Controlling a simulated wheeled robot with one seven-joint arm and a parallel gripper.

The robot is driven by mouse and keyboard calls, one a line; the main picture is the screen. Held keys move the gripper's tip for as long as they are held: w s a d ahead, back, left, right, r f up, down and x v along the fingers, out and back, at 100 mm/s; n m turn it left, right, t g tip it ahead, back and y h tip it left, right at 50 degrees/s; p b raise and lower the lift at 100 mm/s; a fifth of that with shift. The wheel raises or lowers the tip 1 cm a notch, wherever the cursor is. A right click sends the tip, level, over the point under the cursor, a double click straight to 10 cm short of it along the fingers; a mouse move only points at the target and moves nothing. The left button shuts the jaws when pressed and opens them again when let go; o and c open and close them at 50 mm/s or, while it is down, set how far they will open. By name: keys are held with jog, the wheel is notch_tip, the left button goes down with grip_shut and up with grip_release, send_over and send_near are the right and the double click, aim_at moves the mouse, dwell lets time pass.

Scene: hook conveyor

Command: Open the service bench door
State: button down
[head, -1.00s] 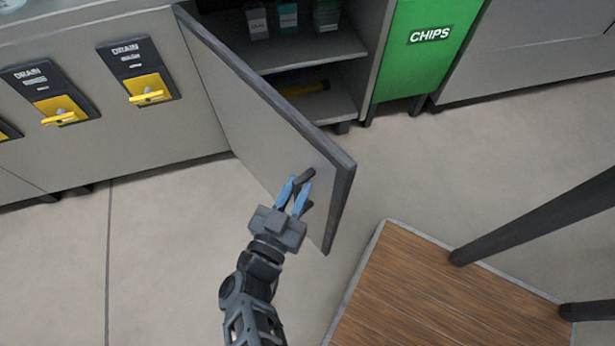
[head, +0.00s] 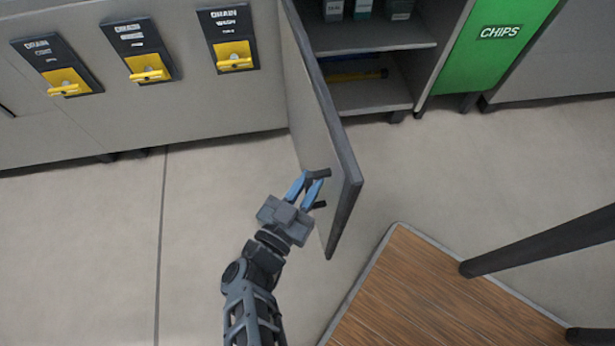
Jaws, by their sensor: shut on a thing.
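The service bench door (head: 315,130) is a grey panel with a dark edge. It stands wide open, swung out from the bench front on its left side. A dark handle (head: 319,174) sits on its outer face near the free edge. My gripper (head: 307,188) has blue fingers and is shut on the handle; the fingers partly hide it. Behind the door, the open compartment (head: 375,68) shows shelves, with several small boxes (head: 364,10) on the upper shelf and a yellow and dark tool (head: 356,76) on the lower one.
Yellow drain valves (head: 149,70) on dark plates line the bench front left of the door. A green CHIPS panel (head: 497,50) is right of the compartment. A wooden-topped platform (head: 440,300) with dark posts (head: 540,240) stands at lower right, close to the door's free edge. Floor at left is clear.

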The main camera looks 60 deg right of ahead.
jog(key=shift+w+d+r, duration=0.1)
jog(key=shift+w+d, duration=0.15)
jog(key=shift+d, duration=0.1)
jog(key=c, duration=1.1)
grip_release()
jog(key=shift+s+a, duration=0.1)
